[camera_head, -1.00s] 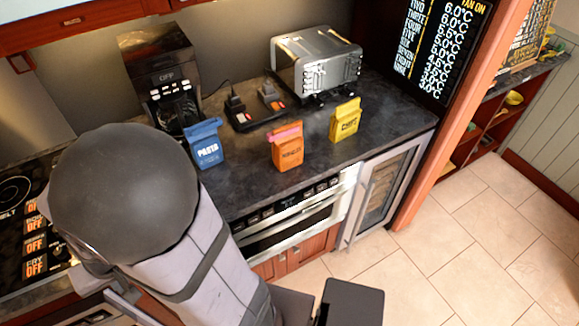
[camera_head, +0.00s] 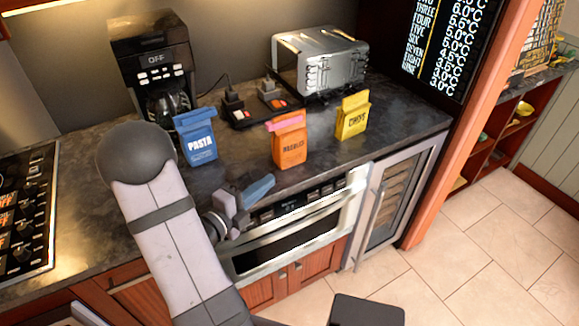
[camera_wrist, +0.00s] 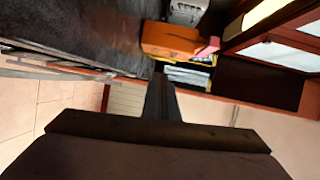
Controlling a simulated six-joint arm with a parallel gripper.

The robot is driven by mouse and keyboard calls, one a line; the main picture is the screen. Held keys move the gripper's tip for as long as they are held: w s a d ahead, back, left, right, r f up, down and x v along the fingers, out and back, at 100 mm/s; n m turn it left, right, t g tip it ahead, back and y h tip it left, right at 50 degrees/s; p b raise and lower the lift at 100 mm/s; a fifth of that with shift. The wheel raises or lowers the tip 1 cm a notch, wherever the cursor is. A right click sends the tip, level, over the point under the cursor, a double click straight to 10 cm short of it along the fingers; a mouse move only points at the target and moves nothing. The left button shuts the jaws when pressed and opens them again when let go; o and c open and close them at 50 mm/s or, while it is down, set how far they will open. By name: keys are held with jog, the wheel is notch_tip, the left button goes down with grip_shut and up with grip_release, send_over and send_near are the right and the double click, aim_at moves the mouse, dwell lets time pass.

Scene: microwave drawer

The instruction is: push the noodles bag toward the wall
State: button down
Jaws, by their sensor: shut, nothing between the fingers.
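The noodles bag (camera_head: 290,146) is orange with a pink top and stands upright on the dark counter, between the blue pasta bag (camera_head: 197,140) and the yellow chips bag (camera_head: 352,116). My gripper (camera_head: 262,186) is shut and empty at the counter's front edge, in front of the noodles bag and a little left of it, apart from it. In the wrist view the orange noodles bag (camera_wrist: 172,40) lies sideways in the picture, beyond the shut fingers (camera_wrist: 158,82). The wall (camera_head: 240,50) stands behind the counter.
A coffee maker (camera_head: 155,70), a black charging base (camera_head: 255,112) and a silver toaster (camera_head: 320,62) stand along the back of the counter (camera_head: 240,160). A stove (camera_head: 25,215) is at the left. A drawer-type microwave (camera_head: 290,240) sits below the front edge.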

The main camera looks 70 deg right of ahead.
aim_at(289, 139)
jog(key=shift+m+g, duration=0.7)
jog(key=p+x, duration=0.1)
jog(key=x, duration=0.2)
jog(key=p+x, duration=0.2)
jog(key=x, duration=0.2)
jog(key=r+p+x, duration=0.1)
jog(key=x, duration=0.3)
jog(key=shift+s+r+p, duration=0.15)
jog(key=shift+s+p, duration=0.15)
jog(key=shift+s, duration=0.05)
jog(key=shift+w+d+p, duration=0.3)
jog(key=shift+w+d, duration=0.1)
jog(key=shift+w, duration=0.2)
jog(key=shift+w+d, duration=0.25)
